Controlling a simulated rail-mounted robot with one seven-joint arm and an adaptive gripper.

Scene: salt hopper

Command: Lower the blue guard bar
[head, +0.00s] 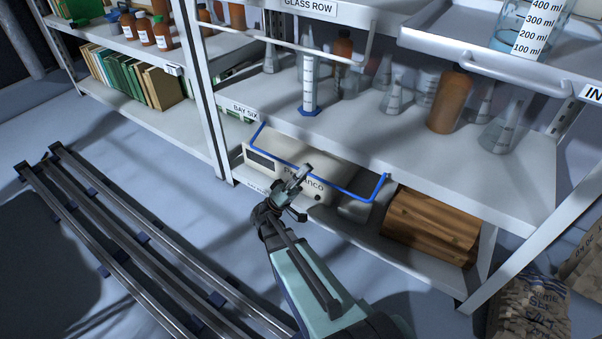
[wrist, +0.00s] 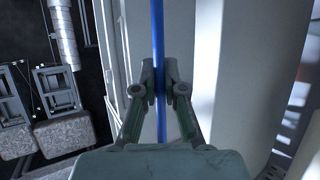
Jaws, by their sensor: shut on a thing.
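The blue guard bar (head: 341,187) runs across the front of the lower shelf bay in the head view, with bent ends going back toward the shelf frame. It stands in front of a cream instrument box (head: 262,161) with dark lettering. My gripper (head: 301,174) is at the middle of the bar. In the wrist view the bar (wrist: 158,35) runs up and down the picture between the two fingers of my gripper (wrist: 160,83). The fingers are shut on it. My gripper hides part of the bar and of the lettering in the head view.
A white guard bar (head: 290,45) spans the bay above. Glassware and a brown bottle (head: 449,100) stand on the middle shelf. A wooden crate (head: 432,225) sits on the lower shelf at right. Sacks (head: 530,305) lie at lower right. Floor rails (head: 130,245) run at left.

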